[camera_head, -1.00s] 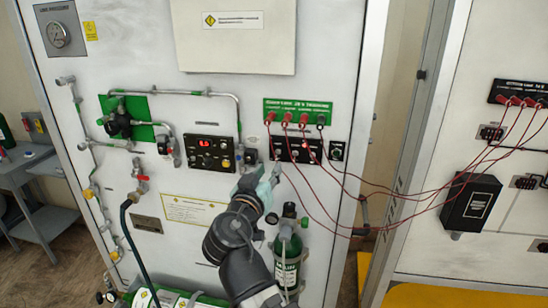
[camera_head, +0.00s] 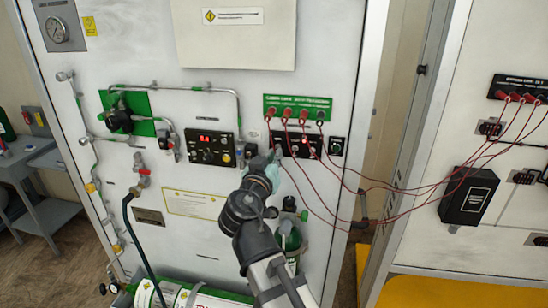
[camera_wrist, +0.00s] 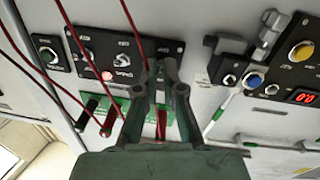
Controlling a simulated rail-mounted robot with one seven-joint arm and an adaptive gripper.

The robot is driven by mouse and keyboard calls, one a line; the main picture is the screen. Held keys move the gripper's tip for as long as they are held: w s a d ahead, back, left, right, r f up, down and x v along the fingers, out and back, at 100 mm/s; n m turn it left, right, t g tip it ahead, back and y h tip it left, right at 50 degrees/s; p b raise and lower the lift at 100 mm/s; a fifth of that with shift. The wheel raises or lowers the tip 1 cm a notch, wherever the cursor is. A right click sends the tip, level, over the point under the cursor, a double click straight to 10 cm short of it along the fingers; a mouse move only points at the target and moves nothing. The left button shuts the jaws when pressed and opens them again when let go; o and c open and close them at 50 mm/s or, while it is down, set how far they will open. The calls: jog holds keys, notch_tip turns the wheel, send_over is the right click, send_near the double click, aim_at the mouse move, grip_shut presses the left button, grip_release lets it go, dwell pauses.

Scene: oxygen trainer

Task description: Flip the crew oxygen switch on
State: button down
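A black switch panel (camera_head: 297,145) sits below a green label strip with red plugs on the white board. It carries small metal toggles and a lit red lamp. In the wrist view this panel (camera_wrist: 90,48) is upside down, with a toggle (camera_wrist: 122,60) left of my fingertips. The labels are too small to read, so I cannot tell which toggle is the crew oxygen switch. My gripper (camera_wrist: 160,66) is at the panel's edge, its fingers close together with a narrow gap between them; contact is unclear. In the head view my gripper (camera_head: 272,166) covers the panel's lower left corner.
Red cables (camera_head: 400,190) run from the plugs to the right-hand board and hang close to my gripper. A black panel with a red display (camera_head: 210,147) is to the left. A green cylinder (camera_head: 288,243) stands below, partly behind my arm.

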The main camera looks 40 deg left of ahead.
aim_at(274, 144)
jog(key=shift+r, duration=0.15)
notch_tip(274, 144, up, 2)
jog(key=g+h+p, duration=0.1)
jog(key=g+p, duration=0.2)
jog(key=p, duration=0.3)
jog(key=shift+h, duration=0.3)
jog(key=g+p, duration=0.1)
jog(key=p, duration=0.1)
jog(key=r+g+h+p, duration=0.1)
jog(key=g, duration=0.1)
jog(key=shift+w+a+g+p, duration=0.15)
jog(key=shift+w+g+p, duration=0.05)
jog(key=shift+g+p, duration=0.15)
jog(key=shift+w+r+n+g+h+p, duration=0.15)
jog(key=shift+g+h+p, duration=0.15)
jog(key=shift+g+p, duration=0.35)
jog(key=shift+f+n+g+h+p, duration=0.15)
jog(key=shift+g+h+p, duration=0.15)
jog(key=shift+g+p, duration=0.25)
jog(key=shift+g, duration=0.25)
jog(key=c, duration=1.3)
grip_release()
